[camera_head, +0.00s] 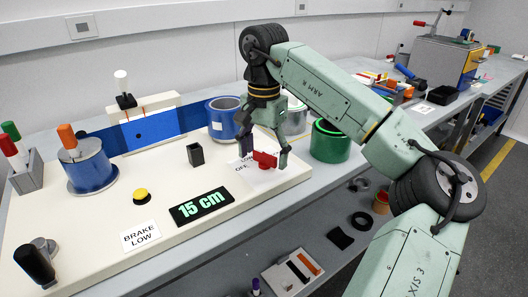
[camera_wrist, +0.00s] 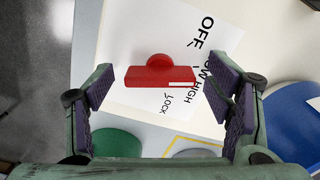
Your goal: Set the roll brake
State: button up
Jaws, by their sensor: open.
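The red brake knob (camera_head: 264,159) is a bar handle on a white label plate on the bench panel. It also shows in the wrist view (camera_wrist: 160,76), lying across the picture with a white mark at its right end. The plate (camera_wrist: 150,30) reads OFF, LOW, HIGH and LOCK; the mark faces the LOW and HIGH side, but I cannot tell which exactly. My gripper (camera_head: 263,155) is open over the knob, one finger off each end, apart from it. A white card (camera_head: 141,236) reads "BRAKE LOW".
A yellow button (camera_head: 141,195), a black square holder (camera_head: 196,154) and a blue roll (camera_head: 87,165) stand to the left. A green roll (camera_head: 329,142) stands close right of my gripper, with a blue roll (camera_head: 223,117) behind.

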jog(key=shift+c, duration=0.4)
jog(key=c, duration=1.1)
jog(key=shift+m, duration=0.3)
jog(key=m, duration=0.3)
jog(key=shift+p, duration=0.4)
jog(key=m, duration=0.4)
jog(key=shift+w, duration=0.1)
jog(key=m, duration=0.4)
jog(key=shift+w+m, duration=0.1)
jog(key=shift+m, duration=2)
